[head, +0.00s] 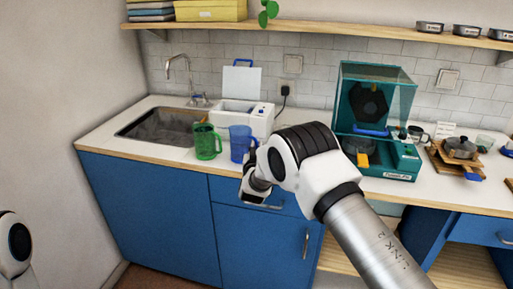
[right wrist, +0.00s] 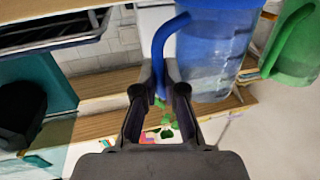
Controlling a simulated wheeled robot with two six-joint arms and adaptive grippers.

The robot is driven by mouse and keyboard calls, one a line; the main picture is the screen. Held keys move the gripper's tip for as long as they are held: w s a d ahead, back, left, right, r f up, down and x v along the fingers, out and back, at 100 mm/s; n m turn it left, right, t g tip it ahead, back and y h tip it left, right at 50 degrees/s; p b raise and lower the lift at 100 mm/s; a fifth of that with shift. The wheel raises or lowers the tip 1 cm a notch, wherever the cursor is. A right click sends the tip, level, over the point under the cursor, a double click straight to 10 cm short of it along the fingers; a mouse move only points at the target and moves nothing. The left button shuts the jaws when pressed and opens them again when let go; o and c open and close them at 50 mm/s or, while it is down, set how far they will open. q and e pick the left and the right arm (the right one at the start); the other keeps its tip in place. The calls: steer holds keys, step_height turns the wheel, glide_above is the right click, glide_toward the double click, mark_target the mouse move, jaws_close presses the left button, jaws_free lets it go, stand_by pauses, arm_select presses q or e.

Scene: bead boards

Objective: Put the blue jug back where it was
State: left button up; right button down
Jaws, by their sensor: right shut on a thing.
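The blue jug (head: 239,144) is a clear blue vessel near the counter's front edge, right of the green jug (head: 206,142). I cannot tell whether its base touches the counter. My right gripper (head: 251,170) reaches it from the front right, and my own wrist partly hides the fingers. In the right wrist view my right gripper (right wrist: 165,84) is shut on the handle of the blue jug (right wrist: 213,55), with the handle between the fingertips. The green jug also shows there (right wrist: 293,48), beside the blue one. My left gripper is out of view.
The sink (head: 157,124) lies left behind the jugs. A white appliance (head: 240,117) stands close behind them. A teal machine (head: 395,160) stands to the right, with a pot (head: 460,147) on a wooden stand beyond it. A shelf (head: 330,30) runs above. The counter's left front is clear.

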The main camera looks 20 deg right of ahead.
steer(key=shift+f, duration=0.1)
steer(key=c, duration=1.3)
jaws_free()
steer(key=shift+f, duration=0.1)
steer(key=shift+o, duration=0.2)
